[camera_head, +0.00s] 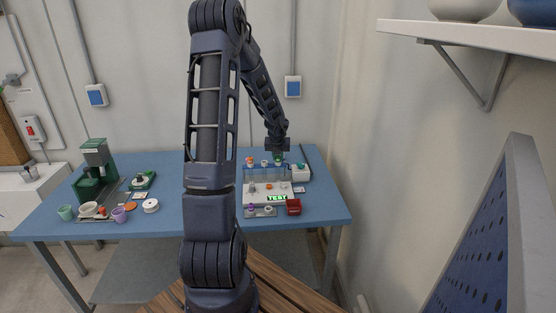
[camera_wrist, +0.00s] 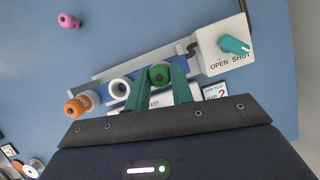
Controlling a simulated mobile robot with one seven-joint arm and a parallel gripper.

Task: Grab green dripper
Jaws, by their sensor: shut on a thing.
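The green dripper (camera_wrist: 158,75) sits at the right end of a short row in the wrist view, between the two green fingers of my gripper (camera_wrist: 160,84). My gripper is shut on it. In the head view my gripper (camera_head: 278,155) points down at the back of the blue table, and only a small bit of the green dripper (camera_head: 278,163) shows below it. I cannot tell whether the dripper is still seated in the rack (camera_head: 268,178).
A white dripper (camera_wrist: 119,89) and an orange one (camera_wrist: 78,107) stand left of the green one. A white block with a teal handle (camera_wrist: 235,45), marked OPEN and SHUT, is close on the right. A pink piece (camera_wrist: 68,20) lies apart. A green machine (camera_head: 95,170) stands at the table's left.

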